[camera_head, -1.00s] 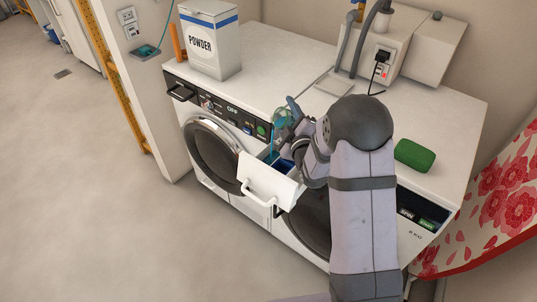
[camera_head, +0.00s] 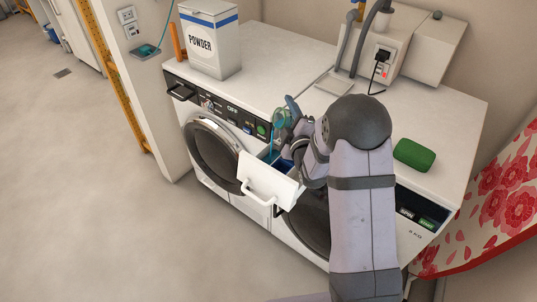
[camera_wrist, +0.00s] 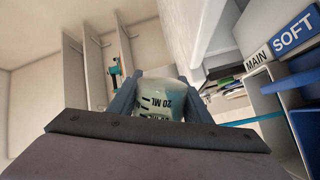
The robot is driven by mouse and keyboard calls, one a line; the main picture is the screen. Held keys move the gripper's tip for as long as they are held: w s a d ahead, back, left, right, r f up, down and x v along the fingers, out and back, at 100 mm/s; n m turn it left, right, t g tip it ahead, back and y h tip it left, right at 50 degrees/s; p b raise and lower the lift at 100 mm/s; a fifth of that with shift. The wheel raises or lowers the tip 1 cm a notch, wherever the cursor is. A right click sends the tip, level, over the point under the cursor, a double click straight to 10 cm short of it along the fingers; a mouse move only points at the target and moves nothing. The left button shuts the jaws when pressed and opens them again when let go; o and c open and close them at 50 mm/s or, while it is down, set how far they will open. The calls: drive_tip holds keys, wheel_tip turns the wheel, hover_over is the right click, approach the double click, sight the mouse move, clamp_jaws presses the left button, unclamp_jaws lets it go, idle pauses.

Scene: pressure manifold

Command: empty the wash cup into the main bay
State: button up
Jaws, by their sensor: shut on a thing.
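The wash cup (camera_head: 281,118) is a clear cup with black 20 ML marks, seen close up in the wrist view (camera_wrist: 160,98). My gripper (camera_wrist: 160,100) is shut on it and holds it tipped above the pulled-out white drawer (camera_head: 268,184). A thin teal stream (camera_head: 271,150) falls from the cup toward the drawer. In the wrist view the stream (camera_wrist: 255,119) runs right, toward the compartments by the MAIN label (camera_wrist: 256,61) and the blue SOFT label (camera_wrist: 294,33). My arm hides part of the drawer, and I cannot see where the stream lands.
A POWDER box (camera_head: 210,42) stands on the white washer top at the back left. A green block (camera_head: 414,155) lies on the top at right. A grey box with hoses and a plug (camera_head: 382,55) stands behind.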

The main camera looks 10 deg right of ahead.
drive_tip(key=shift+f+n, duration=0.25)
drive_tip(key=shift+n, duration=0.25)
idle(0.4)
drive_tip(key=shift+s+a+f+n+b, duration=0.2)
drive_tip(key=shift+a+f+n+b, duration=0.3)
drive_tip(key=shift+n, duration=0.4)
idle(0.4)
drive_tip(key=shift+a+r+n+t+b, duration=0.3)
drive_tip(key=shift+r+n+b, duration=0.1)
drive_tip(key=shift+n+b, duration=0.35)
idle(0.5)
drive_tip(key=shift+p, duration=0.35)
drive_tip(key=shift+d+m+p, duration=0.25)
drive_tip(key=shift+m+p, duration=0.5)
drive_tip(key=shift+p, duration=0.05)
drive_tip(key=m, duration=0.1)
drive_tip(key=d+m, duration=0.1)
drive_tip(key=shift+w+d+r+m, duration=0.2)
drive_tip(key=shift+r+m, duration=0.1)
drive_tip(key=shift+r, duration=0.1)
drive_tip(key=shift+a+f, duration=0.1)
drive_tip(key=shift+a, duration=0.05)
